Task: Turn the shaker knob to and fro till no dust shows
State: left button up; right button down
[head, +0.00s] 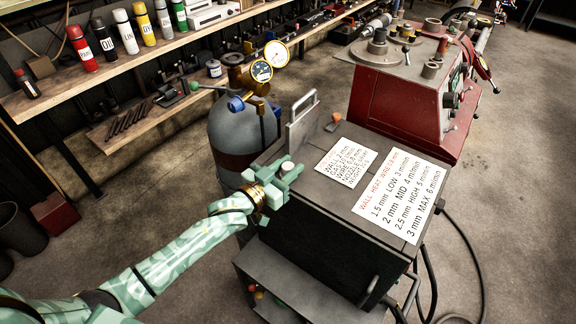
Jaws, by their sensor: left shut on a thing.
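My left gripper (284,175) is at the left edge of the dark welding cabinet's top (268,207), with its pale green fingers shut around a small pale round-topped piece (288,167). I take this piece to be the shaker knob; most of it is hidden by the fingers. I cannot tell which way it is turned. No dust can be made out from here. My right gripper is not in view.
Two printed cards (397,196) lie on the cabinet top. A metal handle (303,118) stands at its back edge beside a grey gas cylinder (235,133) with gauges. A shelf (150,60) holds several bottles. Dark cables hang at the right.

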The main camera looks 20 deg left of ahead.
pick_arm(q)
jog(key=shift+r, duration=0.1)
jog(key=o, duration=1)
jog(key=shift+c, duration=0.2)
jog(key=v, duration=1.6)
jog(key=shift+p, duration=0.3)
jog(key=shift+s+a, duration=0.1)
jog(key=shift+s, duration=0.05)
